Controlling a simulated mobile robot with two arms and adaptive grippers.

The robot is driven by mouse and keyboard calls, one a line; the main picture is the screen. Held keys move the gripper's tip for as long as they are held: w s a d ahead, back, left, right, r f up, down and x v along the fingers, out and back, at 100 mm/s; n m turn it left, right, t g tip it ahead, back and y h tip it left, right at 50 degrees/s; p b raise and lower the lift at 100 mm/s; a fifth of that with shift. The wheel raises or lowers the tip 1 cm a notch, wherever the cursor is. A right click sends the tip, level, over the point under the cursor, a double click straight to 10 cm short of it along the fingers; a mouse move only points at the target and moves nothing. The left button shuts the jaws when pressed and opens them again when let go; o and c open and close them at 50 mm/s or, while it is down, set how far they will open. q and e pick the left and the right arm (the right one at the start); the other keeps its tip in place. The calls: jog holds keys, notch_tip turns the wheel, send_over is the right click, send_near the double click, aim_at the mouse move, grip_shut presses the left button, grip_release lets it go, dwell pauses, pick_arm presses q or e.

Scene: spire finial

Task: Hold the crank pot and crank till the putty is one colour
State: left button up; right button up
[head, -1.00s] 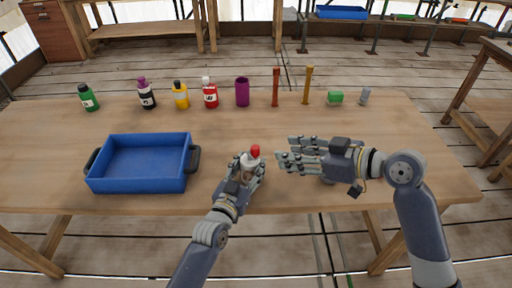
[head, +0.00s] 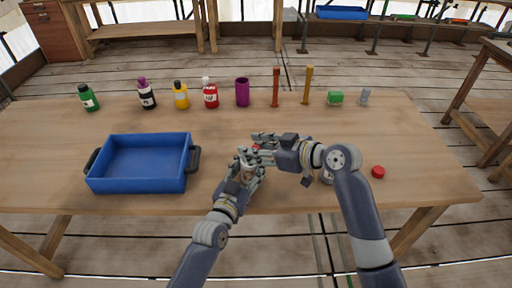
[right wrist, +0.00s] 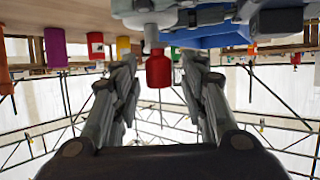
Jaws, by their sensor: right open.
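The crank pot (head: 247,172) is a small pale pot with a red crank knob, near the front edge of the table. My left gripper (head: 250,166) has its fingers closed round the pot's body. My right gripper (head: 262,143) is open above the pot. In the right wrist view, which looks upside down, the red knob (right wrist: 158,70) sits between the two open fingers, with a gap on each side. The right fingers mostly cover the knob in the head view. The putty inside the pot cannot be seen.
A blue tray (head: 98,184) stands to the left. A red round cap (head: 378,172) lies on the right. The table middle is clear.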

jog(key=shift+c, duration=0.5)
grip_shut()
jog(key=shift+s+a+f+m+t+h, duration=0.1)
jog(key=shift+s+a+m+t+h, duration=0.1)
jog(key=shift+m+t+h, duration=0.7)
jog(key=shift+s+a+m+t+h, duration=0.1)
jog(key=shift+a+m+t+h, duration=0.1)
jog(key=shift+m+t+h, duration=0.65)
jog(key=shift+a+m+t+h, duration=0.2)
jog(key=shift+m+t+h, duration=0.35)
jog(key=shift+m+h, duration=0.65)
jog(key=shift+m, duration=0.25)
jog(key=shift+o, duration=0.5)
grip_release()
